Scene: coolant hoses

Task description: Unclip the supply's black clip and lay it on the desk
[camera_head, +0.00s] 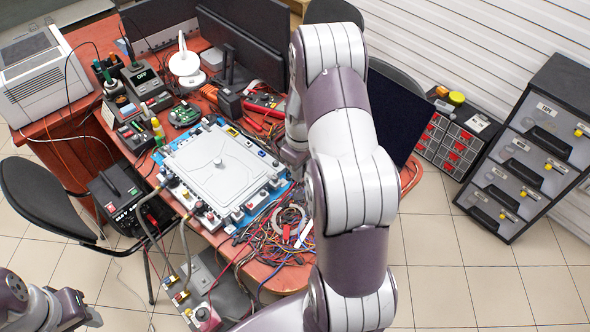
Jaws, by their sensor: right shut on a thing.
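My right gripper (291,157) is at the right edge of the white lidded plate unit (215,165), mostly hidden by my right arm. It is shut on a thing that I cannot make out. A black box with a display and lettering (122,203), which looks like the supply, stands left of the desk (65,145). No black clip can be told apart among the cables. Of my left arm only links show at the lower left; its gripper is out of view.
Tangled wires (275,235) cover the desk's front right. Tools, a small green board (185,112) and black monitors (245,35) crowd the back. A drawer cabinet (535,150) stands right, with clear floor before it.

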